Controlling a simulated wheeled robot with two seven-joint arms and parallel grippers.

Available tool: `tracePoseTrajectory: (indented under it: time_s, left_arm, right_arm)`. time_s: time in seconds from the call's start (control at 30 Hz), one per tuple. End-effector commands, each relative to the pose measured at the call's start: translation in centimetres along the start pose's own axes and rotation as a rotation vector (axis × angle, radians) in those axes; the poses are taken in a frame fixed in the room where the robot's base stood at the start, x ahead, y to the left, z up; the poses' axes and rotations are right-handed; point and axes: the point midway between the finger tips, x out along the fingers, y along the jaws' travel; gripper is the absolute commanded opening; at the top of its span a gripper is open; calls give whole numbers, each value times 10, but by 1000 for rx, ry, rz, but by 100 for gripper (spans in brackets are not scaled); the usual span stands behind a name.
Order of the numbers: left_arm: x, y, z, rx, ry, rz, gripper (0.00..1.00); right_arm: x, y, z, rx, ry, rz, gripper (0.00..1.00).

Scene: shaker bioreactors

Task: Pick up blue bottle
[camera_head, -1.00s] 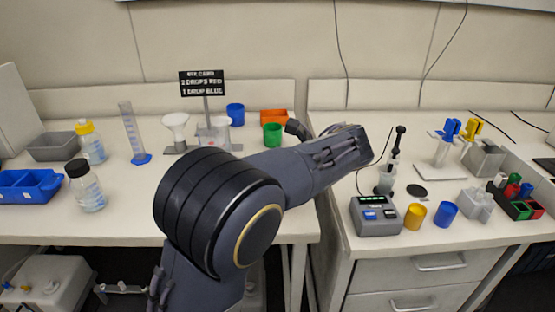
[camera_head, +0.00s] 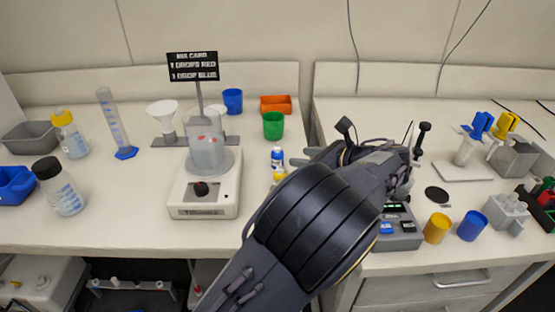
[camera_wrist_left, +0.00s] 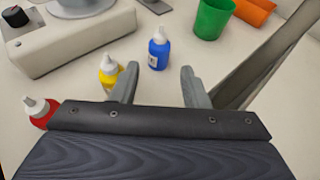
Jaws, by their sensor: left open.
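The blue bottle (camera_head: 277,158) stands upright on the left bench, with a white cap. It also shows in the left wrist view (camera_wrist_left: 159,54), just beyond and between my fingertips. My left gripper (camera_wrist_left: 159,74) is open and empty, facing the bottle without holding it. In the head view my left gripper (camera_head: 302,157) is just right of the bottle, partly hidden by my arm. A yellow bottle (camera_wrist_left: 109,76) stands close to the left finger. A red bottle (camera_wrist_left: 39,112) is at the left, partly hidden by the gripper body. My right gripper is not in view.
A stirrer (camera_head: 205,190) carrying a beaker (camera_head: 206,152) stands left of the bottles. A green cup (camera_head: 273,125) and an orange tray (camera_head: 275,104) are behind the blue bottle. A gap separates the two benches. A yellow cup (camera_head: 437,228) stands on the right bench.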

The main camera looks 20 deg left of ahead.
Motion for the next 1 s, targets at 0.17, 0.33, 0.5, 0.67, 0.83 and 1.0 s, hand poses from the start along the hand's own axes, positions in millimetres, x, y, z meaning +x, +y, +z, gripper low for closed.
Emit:
tracePoseTrajectory:
  time_s: [0.17, 0.33, 0.5, 0.67, 0.83, 1.0]
  left_arm:
    - [10, 1, -4, -1, 0, 3, 41]
    - [41, 1, -4, -2, 0, 5, 41]
    - [68, 1, -4, -2, 1, 3, 41]
    - [77, 0, -4, -1, 1, 0, 41]
    - [77, 0, -4, -1, 1, 0, 41]
    - [77, 0, -4, -1, 1, 0, 23]
  right_arm:
    - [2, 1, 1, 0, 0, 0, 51]
    - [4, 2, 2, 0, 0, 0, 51]
    - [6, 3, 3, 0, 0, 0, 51]
    - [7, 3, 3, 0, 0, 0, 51]
    - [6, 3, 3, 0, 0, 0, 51]
    - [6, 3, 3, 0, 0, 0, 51]
